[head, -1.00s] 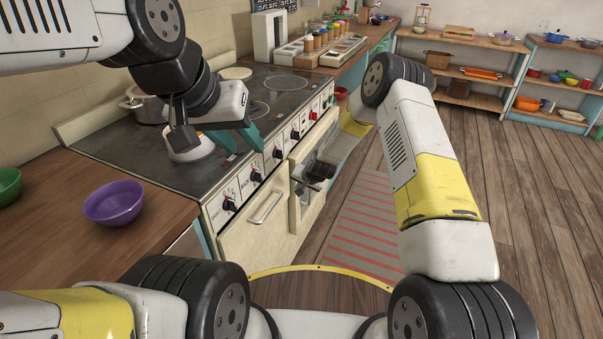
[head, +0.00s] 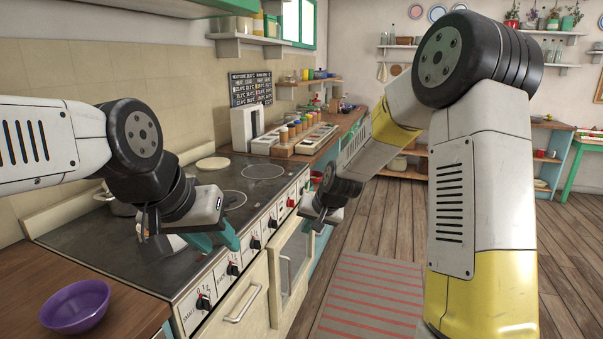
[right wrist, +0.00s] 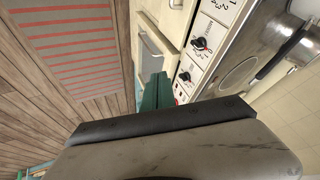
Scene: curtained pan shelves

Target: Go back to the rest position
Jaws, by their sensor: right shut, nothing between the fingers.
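My left gripper (head: 214,240) is over the front of the stove top in the head view. Its two teal fingers point down and to the right with a gap between them, and nothing shows in it. My right gripper (head: 318,225) is in front of the stove's far end, near the oven front, mostly hidden behind its own wrist. In the right wrist view its teal fingers (right wrist: 155,93) are together, with nothing between them. My right arm is raised and bent across the right of the head view.
The stove (head: 100,245) with knobs and an oven handle (head: 243,305) stands left of centre. A purple bowl (head: 75,307) sits on the wooden counter (head: 30,275). A pot is partly hidden behind my left arm. A striped rug (head: 370,295) lies on open floor.

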